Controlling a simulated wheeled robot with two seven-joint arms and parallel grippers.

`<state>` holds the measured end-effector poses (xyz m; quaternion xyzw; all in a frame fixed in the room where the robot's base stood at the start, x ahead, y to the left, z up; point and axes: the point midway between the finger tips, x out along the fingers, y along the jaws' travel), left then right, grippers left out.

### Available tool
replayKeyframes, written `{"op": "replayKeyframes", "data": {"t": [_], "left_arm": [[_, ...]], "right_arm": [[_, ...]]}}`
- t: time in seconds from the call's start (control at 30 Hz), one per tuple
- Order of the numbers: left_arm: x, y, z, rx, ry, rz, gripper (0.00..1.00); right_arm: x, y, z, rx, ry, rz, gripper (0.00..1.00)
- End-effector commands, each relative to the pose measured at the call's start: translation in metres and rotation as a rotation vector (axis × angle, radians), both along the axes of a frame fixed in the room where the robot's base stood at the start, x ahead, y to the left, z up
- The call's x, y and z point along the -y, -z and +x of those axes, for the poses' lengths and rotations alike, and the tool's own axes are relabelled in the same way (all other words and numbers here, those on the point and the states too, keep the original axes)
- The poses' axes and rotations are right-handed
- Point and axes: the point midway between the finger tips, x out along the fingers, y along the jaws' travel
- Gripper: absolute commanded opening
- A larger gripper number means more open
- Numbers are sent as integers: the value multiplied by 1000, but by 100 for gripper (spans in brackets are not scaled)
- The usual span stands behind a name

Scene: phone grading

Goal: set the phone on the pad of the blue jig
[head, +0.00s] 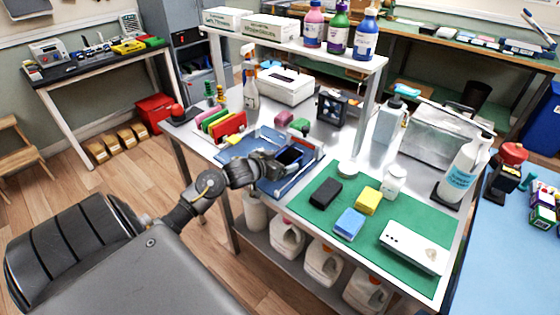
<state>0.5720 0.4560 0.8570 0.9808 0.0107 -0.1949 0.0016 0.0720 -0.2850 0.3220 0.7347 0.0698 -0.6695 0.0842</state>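The blue jig (236,152) lies on the steel bench, left of the green mat. A dark, flat, phone-like slab (290,156) is at the jig's right part; I cannot tell if it rests on the pad or is just above it. My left gripper (276,167) reaches in from the left, over the jig, with its fingers at the slab's left edge. The fingers are small and dark, so their grip on the slab is unclear. The gripper and slab hide part of the jig and the pad. My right gripper is out of view.
On the green mat (310,215) are a black block (325,193), yellow sponge (367,201), blue sponge (349,224) and white box-like item (414,247). A red holder (229,127) and spray bottle (250,88) stand behind the jig. A raised shelf (330,56) spans the back.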

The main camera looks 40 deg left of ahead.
Motion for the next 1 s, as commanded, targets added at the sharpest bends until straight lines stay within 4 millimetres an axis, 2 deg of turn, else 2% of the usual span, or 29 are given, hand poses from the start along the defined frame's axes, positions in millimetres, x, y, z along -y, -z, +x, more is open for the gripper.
{"op": "replayKeyframes", "data": {"t": [0.33,0.7,0.83,1.0], "left_arm": [[0,0,-1,-2,0,0,85],[1,-29,-72,-2,1,3,85],[2,-36,-88,-1,0,1,85],[2,-41,-99,-1,0,0,85]], "right_arm": [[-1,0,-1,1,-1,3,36],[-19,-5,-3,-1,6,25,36],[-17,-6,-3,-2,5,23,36],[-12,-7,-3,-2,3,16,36]]}}
